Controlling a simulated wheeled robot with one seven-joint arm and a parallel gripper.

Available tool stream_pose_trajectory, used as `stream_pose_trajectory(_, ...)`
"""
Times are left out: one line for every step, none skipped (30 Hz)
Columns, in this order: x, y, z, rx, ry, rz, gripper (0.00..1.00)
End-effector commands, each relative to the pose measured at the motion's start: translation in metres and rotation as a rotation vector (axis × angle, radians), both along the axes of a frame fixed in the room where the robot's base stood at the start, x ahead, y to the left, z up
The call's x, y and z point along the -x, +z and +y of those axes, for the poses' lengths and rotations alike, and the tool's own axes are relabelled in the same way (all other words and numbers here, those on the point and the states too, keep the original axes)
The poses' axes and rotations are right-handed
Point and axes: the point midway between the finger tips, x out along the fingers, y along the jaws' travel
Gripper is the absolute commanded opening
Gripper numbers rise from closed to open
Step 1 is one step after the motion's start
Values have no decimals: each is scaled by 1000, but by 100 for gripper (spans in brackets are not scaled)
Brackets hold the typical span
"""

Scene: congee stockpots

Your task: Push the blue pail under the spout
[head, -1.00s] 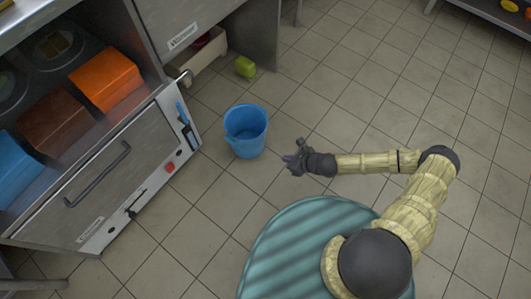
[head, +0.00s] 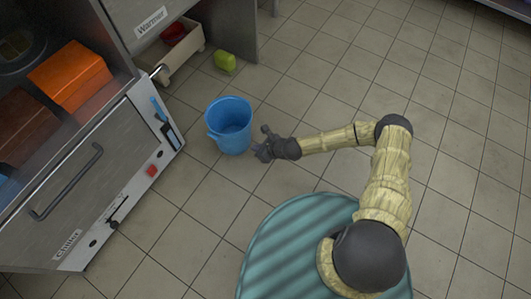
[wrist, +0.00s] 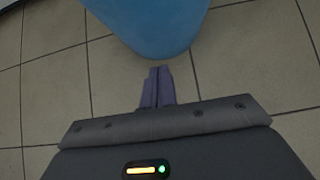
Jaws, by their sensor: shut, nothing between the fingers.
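The blue pail (head: 229,127) stands upright on the tiled floor in the head view, open at the top. Its lower side fills the top of the wrist view (wrist: 150,22). A short metal pipe (head: 160,73) that looks like the spout sticks out by the warmer, up and left of the pail. My gripper (head: 262,150) is low, just right of the pail. In the wrist view its fingers (wrist: 157,88) are together and empty, pointing at the pail. Contact with the pail is not clear; a small gap seems to show.
A chiller cabinet (head: 105,185) with an orange box (head: 70,75) stands at the left. A pale tray (head: 180,55) with a red item lies under the warmer. A green block (head: 225,61) lies on the floor behind the pail. Floor to the right is clear.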

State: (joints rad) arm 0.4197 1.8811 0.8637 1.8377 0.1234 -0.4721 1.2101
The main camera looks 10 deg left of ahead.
Motion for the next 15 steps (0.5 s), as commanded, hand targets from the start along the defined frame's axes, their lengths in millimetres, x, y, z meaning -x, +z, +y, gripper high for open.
stream_pose_trajectory(-3, -4, 7, 1, 4, -3, 0)
stream_pose_trajectory(-4, -4, 10, 1, 3, -3, 0)
stream_pose_trajectory(-6, -3, 13, 1, 1, -2, 0)
stream_pose_trajectory(-7, -3, 15, 1, 1, -2, 0)
stream_pose_trajectory(-7, -3, 17, 1, 1, -1, 0)
stream_pose_trajectory(-8, -2, 19, 1, 1, 0, 0)
stream_pose_trajectory(-8, -1, 20, 1, 1, 0, 0)
stream_pose_trajectory(-9, -1, 20, 1, -1, 0, 0)
stream_pose_trajectory(-9, 0, 21, 1, -1, 0, 0)
stream_pose_trajectory(-9, 0, 21, 1, -1, 0, 0)
stream_pose_trajectory(-9, 0, 21, 1, -1, 0, 0)
stream_pose_trajectory(-9, 0, 21, 1, -1, 0, 0)
stream_pose_trajectory(-9, 1, 21, 1, -1, 1, 0)
stream_pose_trajectory(-9, 1, 21, 1, -1, 1, 0)
stream_pose_trajectory(-9, 1, 21, 1, -1, 1, 0)
